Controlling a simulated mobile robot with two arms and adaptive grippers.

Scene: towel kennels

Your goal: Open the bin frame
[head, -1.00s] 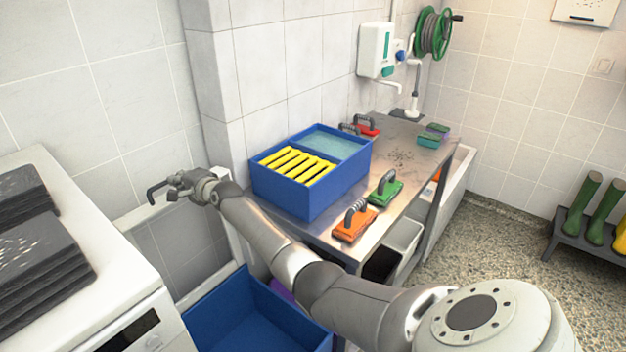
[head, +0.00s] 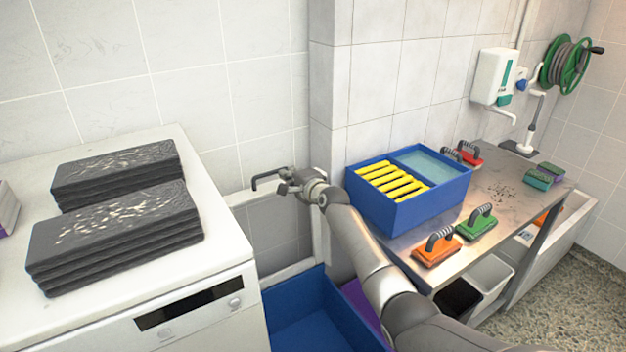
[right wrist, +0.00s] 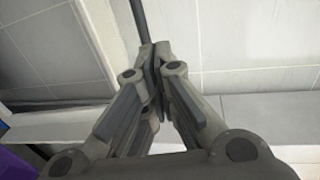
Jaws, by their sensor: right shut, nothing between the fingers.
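The bin frame (head: 290,272) is a white frame against the wall, between the white machine and the metal table. A blue bin (head: 310,318) stands low in front of it, and a purple one (head: 362,302) shows partly beside it. A dark bent bar (head: 265,181) sits at the top of the frame. My right gripper (head: 286,181) is at this bar's right end, shut with nothing gripped. In the right wrist view the fingertips (right wrist: 154,62) are together, with the dark bar (right wrist: 140,18) just beyond them; whether they touch is unclear. My left gripper is out of view.
Folded dark towels (head: 120,235) lie on the white machine (head: 225,240) at left. At right, the metal table (head: 500,200) holds a blue box (head: 420,205) of yellow items, an orange brush (head: 436,252) and a green brush (head: 478,225). My right arm passes close to the table's front-left corner.

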